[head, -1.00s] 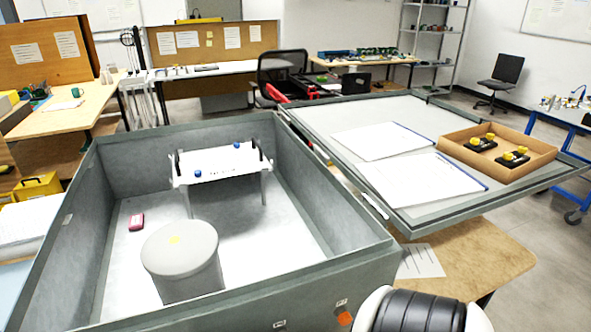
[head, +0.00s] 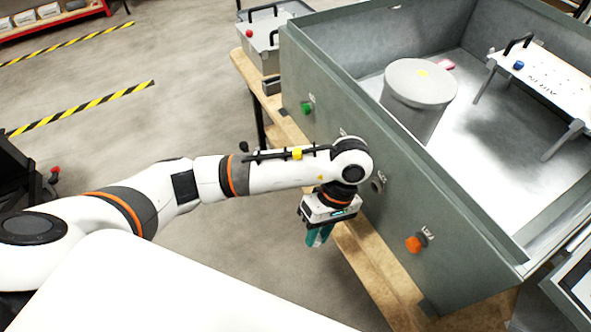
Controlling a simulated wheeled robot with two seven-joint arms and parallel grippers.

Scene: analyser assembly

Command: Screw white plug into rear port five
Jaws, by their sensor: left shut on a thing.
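My left gripper (head: 317,241) hangs beside the outer wall of the grey enclosure (head: 345,115), its teal fingers pointing down. A green plug (head: 307,108) sits in the wall farther left, and an orange plug (head: 416,243) sits farther right. I cannot read the port numbers. My right gripper is not in view.
The enclosure stands on a wooden table (head: 372,272). Inside it are a grey cylinder (head: 420,85) and a white raised plate (head: 545,80) on legs. A grey box (head: 262,45) with handles stands beyond its far left corner. The floor left of the table is open.

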